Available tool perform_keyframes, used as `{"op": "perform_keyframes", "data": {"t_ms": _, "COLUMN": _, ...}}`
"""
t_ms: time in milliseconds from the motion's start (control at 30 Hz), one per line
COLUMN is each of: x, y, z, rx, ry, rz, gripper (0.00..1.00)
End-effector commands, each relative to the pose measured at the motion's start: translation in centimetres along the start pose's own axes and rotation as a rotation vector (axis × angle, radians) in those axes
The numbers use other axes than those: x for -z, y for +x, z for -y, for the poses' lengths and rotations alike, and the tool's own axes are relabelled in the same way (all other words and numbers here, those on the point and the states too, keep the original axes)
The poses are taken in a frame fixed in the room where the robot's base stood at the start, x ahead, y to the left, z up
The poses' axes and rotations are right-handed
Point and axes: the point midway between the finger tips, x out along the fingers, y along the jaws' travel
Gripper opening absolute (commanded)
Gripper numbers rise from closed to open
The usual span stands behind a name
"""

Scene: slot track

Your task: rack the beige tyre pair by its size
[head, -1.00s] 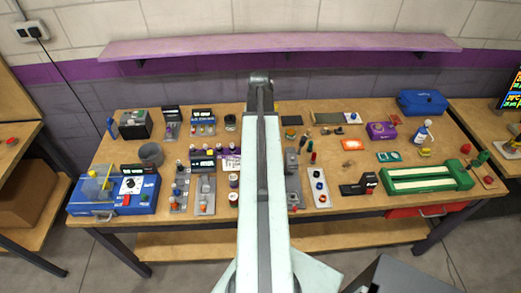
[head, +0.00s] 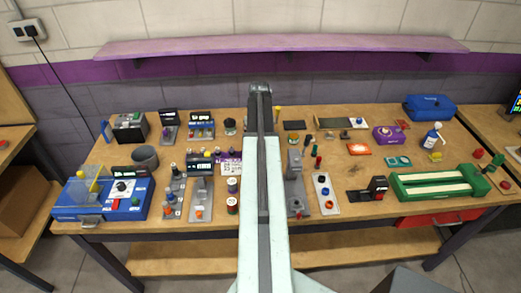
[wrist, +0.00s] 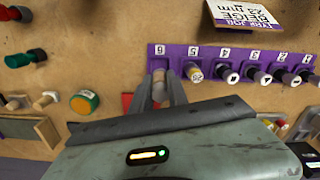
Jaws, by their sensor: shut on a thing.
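In the wrist view my gripper (wrist: 160,92) is shut on a small tan, beige-looking piece (wrist: 159,86), mostly hidden between the fingers. It is at the slot labelled 6 of a purple numbered rack (wrist: 177,50). I cannot tell whether the piece is in the slot or just in front of it. A white card (wrist: 243,14) above the rack reads BEIGE and a size in mm, upside down in this view. In the head view my arm hides the gripper.
In the wrist view, green and red pegs (wrist: 20,58) and a green-rimmed round piece (wrist: 84,102) lie to the left. In the head view the bench holds a blue machine (head: 104,203), a green fixture (head: 440,183) and a blue case (head: 430,107). A purple shelf (head: 285,45) hangs behind.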

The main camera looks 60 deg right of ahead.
Motion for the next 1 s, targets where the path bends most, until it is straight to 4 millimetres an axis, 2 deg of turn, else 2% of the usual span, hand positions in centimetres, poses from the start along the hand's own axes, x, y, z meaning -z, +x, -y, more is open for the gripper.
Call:
{"op": "perform_keyframes", "data": {"t_ms": 100, "x": 0.0, "y": 2.5, "z": 0.0, "rx": 0.000, "ry": 0.000, "rz": 0.000, "gripper": 0.00}}
{"op": "perform_keyframes", "data": {"t_ms": 200, "x": 0.0, "y": 3.8, "z": 0.0, "rx": 0.000, "ry": 0.000, "rz": 0.000, "gripper": 0.00}}
{"op": "perform_keyframes", "data": {"t_ms": 400, "x": 0.0, "y": 3.3, "z": 0.1, "rx": 0.000, "ry": -0.001, "rz": 0.000, "gripper": 0.00}}
{"op": "perform_keyframes", "data": {"t_ms": 567, "x": 0.0, "y": 3.8, "z": 0.1, "rx": 0.000, "ry": -0.001, "rz": 0.000, "gripper": 0.00}}
{"op": "perform_keyframes", "data": {"t_ms": 600, "x": 0.0, "y": 3.7, "z": 0.1, "rx": 0.000, "ry": -0.001, "rz": 0.000, "gripper": 0.25}}
{"op": "perform_keyframes", "data": {"t_ms": 667, "x": 0.0, "y": 3.6, "z": 0.1, "rx": 0.000, "ry": -0.001, "rz": 0.000, "gripper": 0.41}}
{"op": "perform_keyframes", "data": {"t_ms": 1000, "x": 0.0, "y": 3.5, "z": 0.1, "rx": 0.000, "ry": -0.002, "rz": 0.000, "gripper": 0.41}}
